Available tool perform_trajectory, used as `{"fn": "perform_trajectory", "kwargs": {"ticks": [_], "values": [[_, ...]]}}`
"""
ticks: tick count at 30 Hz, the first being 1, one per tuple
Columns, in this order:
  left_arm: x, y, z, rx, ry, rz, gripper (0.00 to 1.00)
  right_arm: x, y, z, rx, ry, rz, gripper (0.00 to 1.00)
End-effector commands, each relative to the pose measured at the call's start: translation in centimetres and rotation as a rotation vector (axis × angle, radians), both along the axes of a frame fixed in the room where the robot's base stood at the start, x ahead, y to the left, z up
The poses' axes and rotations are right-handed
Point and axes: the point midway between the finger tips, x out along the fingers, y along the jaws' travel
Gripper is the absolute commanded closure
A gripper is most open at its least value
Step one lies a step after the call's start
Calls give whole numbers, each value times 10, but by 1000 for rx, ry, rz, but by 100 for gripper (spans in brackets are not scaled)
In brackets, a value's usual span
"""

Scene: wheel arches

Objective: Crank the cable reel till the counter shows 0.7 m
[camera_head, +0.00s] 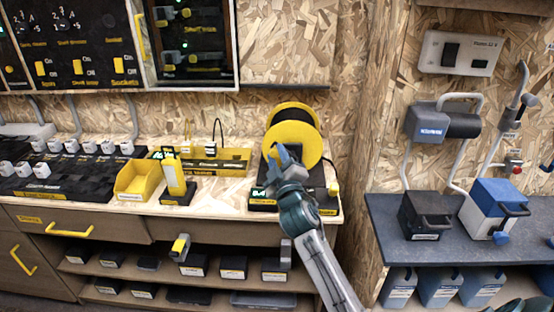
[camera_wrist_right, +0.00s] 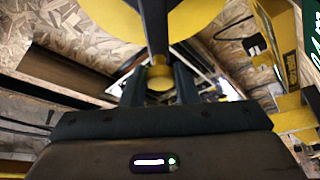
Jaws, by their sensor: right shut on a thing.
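The cable reel (camera_head: 297,135), with yellow round flanges and a dark drum, stands on the right end of the wooden worktop. Its base carries a small green-lit counter (camera_head: 258,193), whose digits are too small to read. My right gripper (camera_head: 277,160) is at the front face of the reel. In the right wrist view, its two dark fingers are shut on the yellow crank handle (camera_wrist_right: 160,74), below the dark crank arm (camera_wrist_right: 154,25). The yellow flange (camera_wrist_right: 200,12) shows behind the arm. In the head view the handle is mostly hidden by the gripper. My left gripper is not in view.
A yellow bin (camera_head: 138,180) and a yellow device (camera_head: 174,176) on a dark base stand left of the reel. A wooden upright (camera_head: 375,110) stands to its right, beside a dark shelf (camera_head: 380,215) with blue and black boxes. Stocked shelves are below the worktop.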

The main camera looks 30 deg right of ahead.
Motion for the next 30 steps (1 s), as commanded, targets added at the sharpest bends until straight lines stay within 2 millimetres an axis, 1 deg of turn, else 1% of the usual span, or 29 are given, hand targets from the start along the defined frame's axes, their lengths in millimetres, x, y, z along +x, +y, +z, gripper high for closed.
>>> {"fn": "perform_trajectory", "kwargs": {"ticks": [7,8,10,11,19,22,26,30], "values": [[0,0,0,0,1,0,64,0,0,-1,0,2,-1,100],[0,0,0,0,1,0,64,0,0,-1,0,2,-1,69],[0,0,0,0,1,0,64,0,0,0,0,2,-1,56],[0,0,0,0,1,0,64,0,0,0,-1,2,0,52],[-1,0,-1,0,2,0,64,-1,0,0,-1,2,0,52],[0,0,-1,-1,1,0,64,-6,1,-3,-1,2,0,52],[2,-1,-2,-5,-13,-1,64,-24,6,-8,0,3,-1,52],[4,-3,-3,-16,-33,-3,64,-51,12,-16,1,4,0,52]]}}
